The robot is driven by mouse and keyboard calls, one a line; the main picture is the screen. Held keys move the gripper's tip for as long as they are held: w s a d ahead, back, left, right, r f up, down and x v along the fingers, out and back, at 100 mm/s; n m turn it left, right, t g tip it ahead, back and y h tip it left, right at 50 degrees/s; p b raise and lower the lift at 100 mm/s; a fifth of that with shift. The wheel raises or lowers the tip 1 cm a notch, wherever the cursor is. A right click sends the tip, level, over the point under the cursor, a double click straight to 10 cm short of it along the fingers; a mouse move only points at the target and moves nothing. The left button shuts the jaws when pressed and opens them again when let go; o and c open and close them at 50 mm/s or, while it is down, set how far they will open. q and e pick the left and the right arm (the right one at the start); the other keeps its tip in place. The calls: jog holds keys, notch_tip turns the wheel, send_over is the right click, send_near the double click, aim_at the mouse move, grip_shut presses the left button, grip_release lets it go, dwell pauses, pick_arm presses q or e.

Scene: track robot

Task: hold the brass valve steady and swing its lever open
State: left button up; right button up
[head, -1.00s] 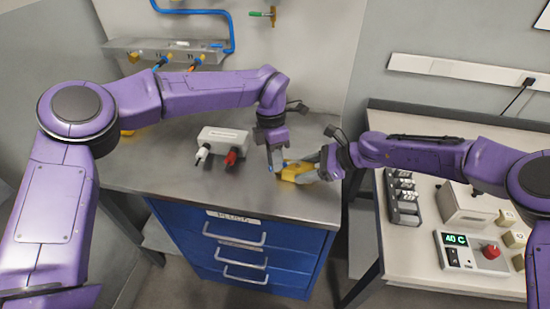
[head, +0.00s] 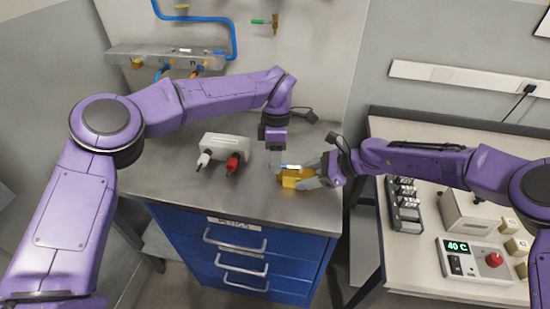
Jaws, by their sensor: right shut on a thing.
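The brass valve (head: 290,182) is a small yellow body on the steel bench top, near its right front part. My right gripper (head: 309,176) reaches in from the right and is shut on the valve body. A small pale and blue piece, apparently the lever (head: 292,166), shows just above the valve. My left gripper (head: 277,163) points down at the valve's upper left, close beside the lever. Its fingers are small and partly merged with the bench, so I cannot tell its opening or whether it touches the lever.
A grey box (head: 224,147) with white and red plugs stands left of the valve. Blue drawers (head: 240,245) are below the bench. A pale table (head: 430,230) with instruments stands right, across a gap. A manifold (head: 165,57) is on the back wall.

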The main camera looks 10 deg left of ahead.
pick_arm(q)
jog(key=shift+a, duration=0.1)
pick_arm(e)
jog(key=shift+f, duration=0.15)
pick_arm(q)
jog(key=shift+w+r, duration=0.1)
jog(key=shift+r, duration=0.05)
notch_tip(320, 180, up, 12)
jog(key=w, duration=0.2)
jog(key=shift+a+f, duration=0.2)
jog(key=shift+f, duration=0.05)
pick_arm(e)
jog(key=o, duration=1.5)
jog(key=shift+c, duration=0.2)
pick_arm(q)
jog(key=shift+w+f, duration=0.1)
jog(key=shift+w, duration=0.05)
pick_arm(e)
jog(key=shift+w, duration=0.1)
